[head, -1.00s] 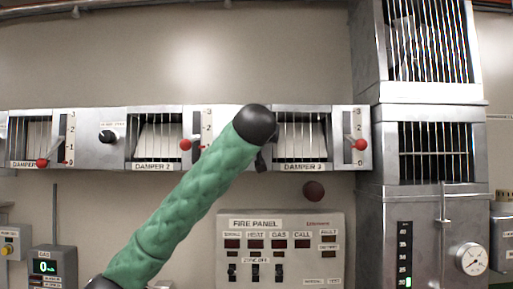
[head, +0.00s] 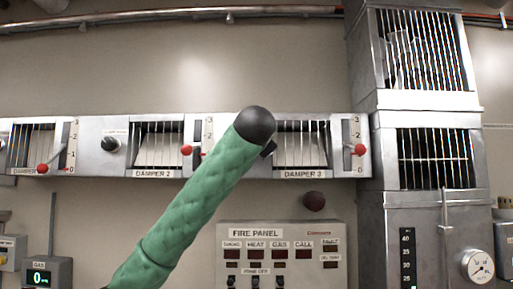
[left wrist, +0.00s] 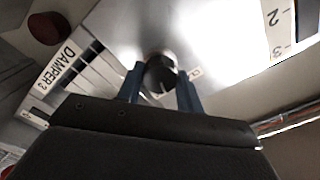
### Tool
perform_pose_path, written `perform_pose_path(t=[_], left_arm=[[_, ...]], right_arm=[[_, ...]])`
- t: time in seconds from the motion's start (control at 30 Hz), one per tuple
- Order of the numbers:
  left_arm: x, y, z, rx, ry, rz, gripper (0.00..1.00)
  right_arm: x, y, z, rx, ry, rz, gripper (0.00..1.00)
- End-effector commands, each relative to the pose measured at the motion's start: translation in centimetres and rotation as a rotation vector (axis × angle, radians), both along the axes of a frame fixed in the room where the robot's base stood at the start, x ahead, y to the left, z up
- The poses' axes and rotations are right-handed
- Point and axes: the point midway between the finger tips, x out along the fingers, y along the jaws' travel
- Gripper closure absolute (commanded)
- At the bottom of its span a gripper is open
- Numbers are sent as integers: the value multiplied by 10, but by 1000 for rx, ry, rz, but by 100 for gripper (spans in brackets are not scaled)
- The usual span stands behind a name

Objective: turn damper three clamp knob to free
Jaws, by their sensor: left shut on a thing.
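The damper three unit, labelled DAMPER 3 (head: 303,174), is on the wall right of centre in the head view. My green-sleeved left arm crosses in front of its left part and hides the clamp knob there. In the left wrist view the round dark clamp knob (left wrist: 158,80) lies between the two blue fingers of my left gripper (left wrist: 160,72), which is shut on it. The knob's pointer and markings are too small or hidden to read. A small dark part of the left gripper shows beside the arm's end in the head view. My right gripper is not in view.
Damper three's lever with a red ball (head: 360,149) stands right of its grille. Damper two's red ball (head: 186,150) and black knob (head: 110,144) are to the left. The fire panel (head: 280,258) is below, and a tall metal cabinet (head: 384,155) stands at right.

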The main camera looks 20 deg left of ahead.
Motion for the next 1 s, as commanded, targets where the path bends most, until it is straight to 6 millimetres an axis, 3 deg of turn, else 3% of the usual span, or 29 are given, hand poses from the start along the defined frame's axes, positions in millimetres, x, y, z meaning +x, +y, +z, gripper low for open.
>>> perform_pose_path(t=[0.5,1.0], left_arm=[[0,-1,-1,390,112,-1,86],[0,-1,-1,510,147,-2,86]], right_arm=[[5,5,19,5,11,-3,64],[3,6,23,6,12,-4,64]])
